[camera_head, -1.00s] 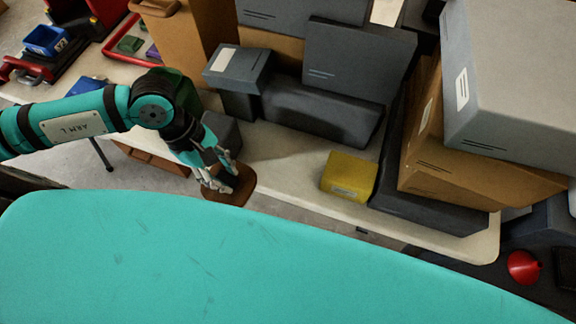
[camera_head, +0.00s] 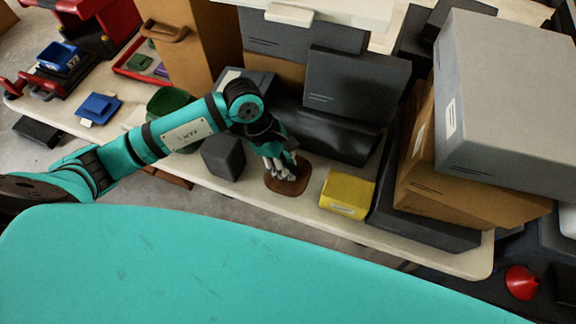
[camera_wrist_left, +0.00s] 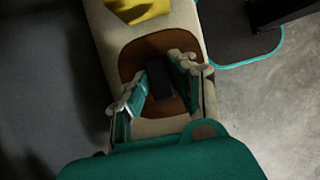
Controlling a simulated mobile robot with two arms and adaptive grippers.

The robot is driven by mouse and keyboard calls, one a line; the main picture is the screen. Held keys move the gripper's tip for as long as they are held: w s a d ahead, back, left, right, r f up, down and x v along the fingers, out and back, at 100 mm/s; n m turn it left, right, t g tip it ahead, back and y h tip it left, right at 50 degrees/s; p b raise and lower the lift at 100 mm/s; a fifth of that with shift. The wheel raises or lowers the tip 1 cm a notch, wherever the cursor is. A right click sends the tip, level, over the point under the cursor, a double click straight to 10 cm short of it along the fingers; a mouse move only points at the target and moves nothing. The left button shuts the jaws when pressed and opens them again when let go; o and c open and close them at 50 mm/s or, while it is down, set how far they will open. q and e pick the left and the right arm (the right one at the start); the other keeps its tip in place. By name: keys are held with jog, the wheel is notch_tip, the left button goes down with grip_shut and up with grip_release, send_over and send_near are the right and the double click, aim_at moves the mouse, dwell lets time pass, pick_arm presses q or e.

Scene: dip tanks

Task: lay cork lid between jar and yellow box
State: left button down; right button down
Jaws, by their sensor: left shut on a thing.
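The brown cork lid (camera_head: 289,188) is at the table's front part, just left of the yellow box (camera_head: 347,194), with a small gap between them. My left gripper (camera_head: 281,169) is over the lid and shut on it. In the left wrist view, its fingers (camera_wrist_left: 155,90) stand either side of a dark block on the lid (camera_wrist_left: 138,52), and the yellow box (camera_wrist_left: 140,8) shows at the top. I cannot tell whether the lid touches the table. A green jar (camera_head: 168,103) stands further left, partly hidden by my left arm. My right gripper is not in view.
A dark grey block (camera_head: 223,160) stands between the jar and the lid. Dark grey boxes (camera_head: 340,130) line the back, and brown and grey boxes are stacked at right. A blue tray (camera_head: 99,107) lies at left. The table's front edge (camera_head: 330,217) is close to the lid.

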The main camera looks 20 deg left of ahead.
pick_arm(q)
jog(key=shift+w+d+f, duration=0.1)
jog(key=shift+w+d, duration=0.05)
jog(key=shift+d, duration=0.05)
notch_tip(320, 180, down, 2)
jog(key=shift+f+p, duration=0.1)
jog(key=shift+p, duration=0.4)
jog(key=shift+a+f, duration=0.1)
jog(key=shift+f, duration=0.6)
jog(key=c, duration=1.1)
grip_release()
